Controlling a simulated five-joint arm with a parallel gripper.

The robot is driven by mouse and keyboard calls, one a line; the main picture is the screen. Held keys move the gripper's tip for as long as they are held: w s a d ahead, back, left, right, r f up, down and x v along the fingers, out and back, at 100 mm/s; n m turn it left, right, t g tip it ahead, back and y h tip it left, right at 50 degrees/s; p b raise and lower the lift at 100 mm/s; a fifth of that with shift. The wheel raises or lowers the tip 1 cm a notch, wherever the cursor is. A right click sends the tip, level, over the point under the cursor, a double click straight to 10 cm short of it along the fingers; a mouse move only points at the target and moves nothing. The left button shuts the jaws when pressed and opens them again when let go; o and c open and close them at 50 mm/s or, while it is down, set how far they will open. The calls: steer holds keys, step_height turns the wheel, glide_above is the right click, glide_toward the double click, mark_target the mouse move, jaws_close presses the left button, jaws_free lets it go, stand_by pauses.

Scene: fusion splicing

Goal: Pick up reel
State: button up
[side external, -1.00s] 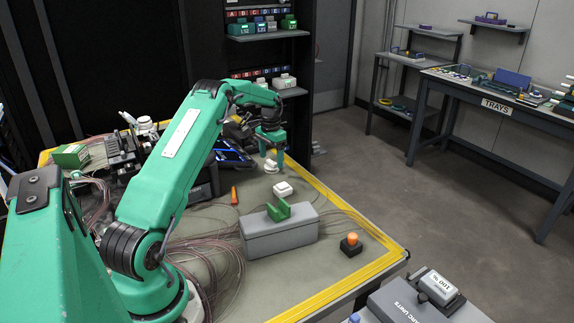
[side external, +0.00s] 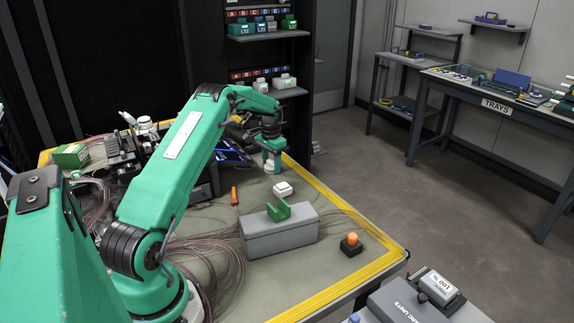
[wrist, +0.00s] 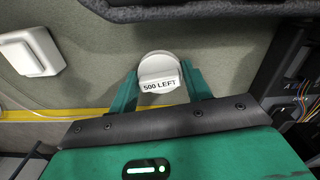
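The reel is a small white round piece with a "500 LEFT" label; it shows in the wrist view (wrist: 158,68) between my fingertips. In the side view the reel (side external: 271,167) stands on the grey bench top near the yellow back edge, directly under my gripper (side external: 272,158). My gripper's green fingers (wrist: 159,78) lie close against both sides of the reel and appear shut on it. The reel's lower part is hidden in the wrist view. It seems to be still at bench height.
A grey block with a green bracket (side external: 280,236), an orange tool (side external: 234,195) and an orange button (side external: 352,243) stand nearer. Dark equipment (side external: 232,152) and loose cables lie to the left.

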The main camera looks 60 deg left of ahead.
mark_target(271, 161)
steer(key=shift+c, duration=1)
steer(key=shift+r, duration=0.15)
steer(key=shift+r, duration=0.5)
step_height(271, 161, up, 3)
steer(key=shift+r, duration=0.1)
steer(key=w+d+r, duration=0.1)
steer(key=d+r, duration=0.5)
steer(key=d, duration=0.5)
steer(key=shift+w+d+r, duration=0.25)
steer(key=shift+w+d, duration=0.05)
